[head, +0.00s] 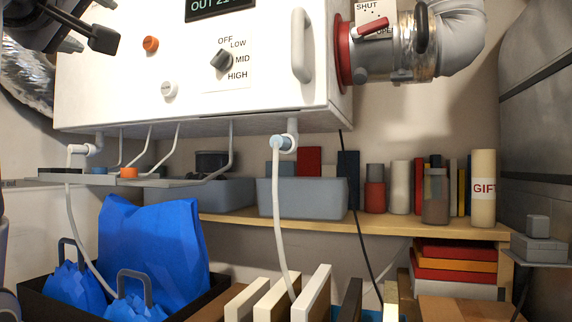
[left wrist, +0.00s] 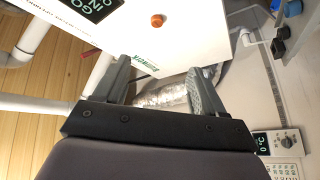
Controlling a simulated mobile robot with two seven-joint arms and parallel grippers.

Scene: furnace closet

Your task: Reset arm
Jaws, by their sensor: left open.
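My left gripper (head: 88,42) shows at the top left corner of the head view, in front of the white furnace unit (head: 130,85). In the left wrist view its two dark fingers (left wrist: 158,70) stand apart with nothing held between them. The white unit's corner (left wrist: 190,30) and a silver foil duct (left wrist: 165,95) lie beyond the fingers. My left arm is mostly cut off by the head view's edge. My right gripper is not in view.
The unit carries an orange knob (head: 150,44), a dial (head: 221,60) and a handle (head: 301,45). A red-collared duct valve (head: 343,54) is at right. Below are a shelf (head: 300,222) with bins and jars, blue bags (head: 150,250) in a dark crate, and hanging white hoses (head: 278,220).

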